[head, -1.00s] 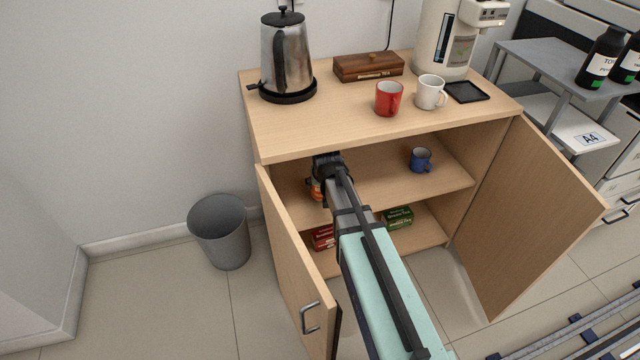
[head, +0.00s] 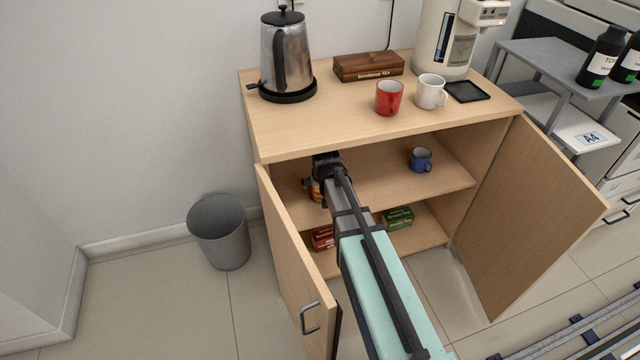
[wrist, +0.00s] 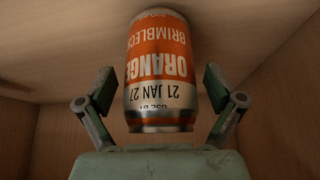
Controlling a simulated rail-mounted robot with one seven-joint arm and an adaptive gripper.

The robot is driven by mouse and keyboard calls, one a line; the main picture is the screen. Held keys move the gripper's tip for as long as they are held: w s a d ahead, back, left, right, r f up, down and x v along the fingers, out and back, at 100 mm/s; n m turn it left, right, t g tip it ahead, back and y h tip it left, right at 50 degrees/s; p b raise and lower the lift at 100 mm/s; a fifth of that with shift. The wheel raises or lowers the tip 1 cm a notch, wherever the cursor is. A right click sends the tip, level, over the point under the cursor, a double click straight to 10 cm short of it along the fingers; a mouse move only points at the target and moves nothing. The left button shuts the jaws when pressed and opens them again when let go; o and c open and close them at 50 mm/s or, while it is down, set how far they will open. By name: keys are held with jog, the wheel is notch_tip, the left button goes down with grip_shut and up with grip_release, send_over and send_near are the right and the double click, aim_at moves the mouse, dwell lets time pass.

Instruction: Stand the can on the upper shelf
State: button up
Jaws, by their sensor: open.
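The can (wrist: 160,62) is orange and silver with a printed label. In the wrist view it sits between the two fingers of my gripper (wrist: 160,94), with a gap on each side. The fingers are open and do not touch it. In the head view a strip of the can (head: 316,190) shows at the left end of the upper shelf (head: 375,186), mostly hidden behind my gripper (head: 312,186). The can appears to stand on this shelf; its contact with the board is not clearly visible.
A blue mug (head: 420,159) stands on the upper shelf to the right. A red box (head: 323,238) and a green box (head: 398,218) are on the lower shelf. The left door (head: 293,265) stands open close beside my arm; the right door (head: 545,215) is open wide.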

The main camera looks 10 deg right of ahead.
jog(key=shift+s+r, duration=0.2)
jog(key=shift+r, duration=0.3)
jog(key=shift+p+v, duration=0.3)
jog(key=shift+v, duration=0.75)
jog(key=s, duration=1.2)
jog(key=s+f+g, duration=0.8)
jog(key=s+f, duration=1.2)
jog(key=s, duration=0.1)
jog(key=s+f+g, duration=0.3)
jog(key=s, duration=0.8)
jog(key=s+f+g, duration=0.4)
jog(key=s, duration=0.8)
jog(key=shift+s+f+n+p, duration=0.15)
jog(key=shift+s+n+p, duration=0.15)
jog(key=shift+s+p, duration=0.1)
